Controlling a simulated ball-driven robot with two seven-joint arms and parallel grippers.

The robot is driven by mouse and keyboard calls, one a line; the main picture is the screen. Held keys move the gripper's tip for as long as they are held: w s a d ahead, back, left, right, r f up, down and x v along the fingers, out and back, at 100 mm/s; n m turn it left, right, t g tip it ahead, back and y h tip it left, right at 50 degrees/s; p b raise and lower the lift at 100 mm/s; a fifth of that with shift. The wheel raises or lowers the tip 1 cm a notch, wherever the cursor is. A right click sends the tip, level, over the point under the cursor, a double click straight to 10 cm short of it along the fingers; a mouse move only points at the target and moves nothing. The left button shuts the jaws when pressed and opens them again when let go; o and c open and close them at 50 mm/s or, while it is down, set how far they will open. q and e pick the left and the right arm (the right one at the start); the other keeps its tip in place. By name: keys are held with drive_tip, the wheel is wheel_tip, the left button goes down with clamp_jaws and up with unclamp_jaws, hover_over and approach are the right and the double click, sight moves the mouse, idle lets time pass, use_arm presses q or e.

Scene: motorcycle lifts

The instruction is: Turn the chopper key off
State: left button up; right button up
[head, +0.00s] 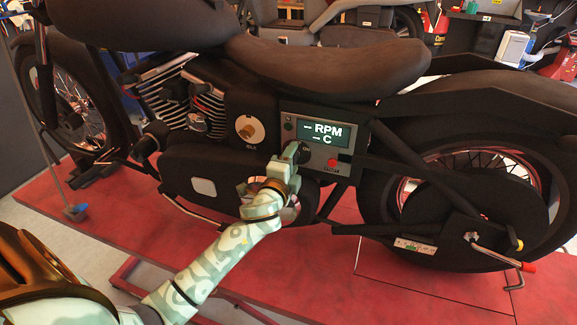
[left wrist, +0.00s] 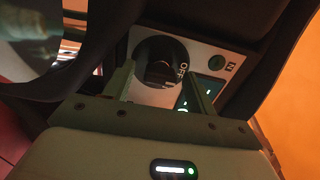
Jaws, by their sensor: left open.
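The black chopper (head: 330,66) stands side-on, with a control panel (head: 344,116) on its flank. The panel's screen reads "– RPM" and "– C". The key switch (left wrist: 160,58) is a round black part on the panel in the left wrist view, with the letters "OFF" beside it. In the head view my gripper largely covers it. My left gripper (head: 292,160) is at the panel's lower left corner. In the left wrist view its fingers (left wrist: 162,84) are apart, one to each side of the switch's lower part. I cannot tell whether they touch it. My right gripper is not in view.
A round tan knob (head: 249,129) marked idle sits left of the panel. A red button (head: 332,163) is on the panel's lower right. The rear wheel (head: 465,185) is to the right. The chopper stands on a red lift platform (head: 330,262).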

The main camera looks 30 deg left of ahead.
use_arm(q)
drive_tip(key=b+v, duration=0.2)
drive_tip(key=v, duration=1.4)
drive_tip(key=shift+s, duration=0.15)
